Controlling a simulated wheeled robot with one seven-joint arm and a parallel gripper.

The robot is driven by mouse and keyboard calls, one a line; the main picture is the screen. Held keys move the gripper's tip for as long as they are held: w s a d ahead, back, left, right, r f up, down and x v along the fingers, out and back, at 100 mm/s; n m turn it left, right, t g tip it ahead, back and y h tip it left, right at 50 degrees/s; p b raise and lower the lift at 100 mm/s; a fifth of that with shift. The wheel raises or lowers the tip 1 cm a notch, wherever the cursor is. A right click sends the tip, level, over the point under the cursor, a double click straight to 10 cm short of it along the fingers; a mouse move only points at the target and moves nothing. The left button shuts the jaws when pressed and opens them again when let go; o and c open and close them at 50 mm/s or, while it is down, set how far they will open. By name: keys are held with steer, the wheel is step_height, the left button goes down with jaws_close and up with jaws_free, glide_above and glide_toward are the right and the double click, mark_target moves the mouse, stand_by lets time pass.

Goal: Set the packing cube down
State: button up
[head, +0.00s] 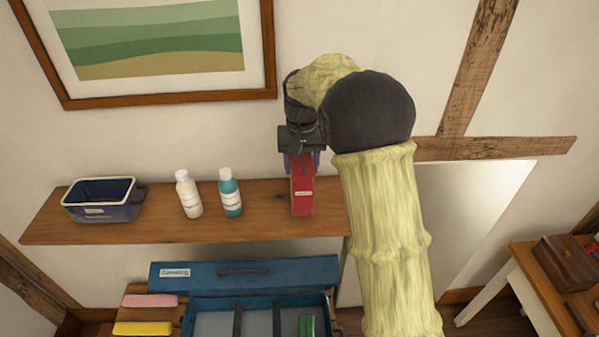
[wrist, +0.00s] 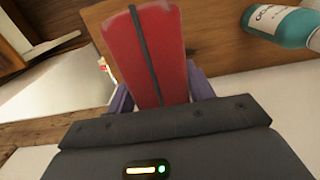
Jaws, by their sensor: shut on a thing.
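The red packing cube (head: 302,192) is at the wooden shelf (head: 265,226), right of the bottles. It has a small white label. In the wrist view the cube (wrist: 145,50) shows red with a dark strap down its middle. My gripper (head: 301,160) is above the shelf, shut on the cube's near end. In the wrist view its purple fingers (wrist: 160,98) are on both sides of the cube. The cube's lower end appears at shelf level, but I cannot tell whether it touches the board.
A white bottle (head: 188,194) and a teal bottle (head: 230,193) stand left of the cube. A blue bin (head: 101,201) is at the shelf's left end. Below are an open blue case (head: 245,274), a pink block (head: 150,300) and a yellow block (head: 142,328). A framed picture hangs above.

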step_height(320, 180, down, 3)
steer(key=shift+s+r+p, duration=0.1)
steer(key=shift+p, duration=0.5)
steer(key=shift+f, duration=0.5)
steer(key=o, duration=1.2)
steer(key=shift+f, duration=0.1)
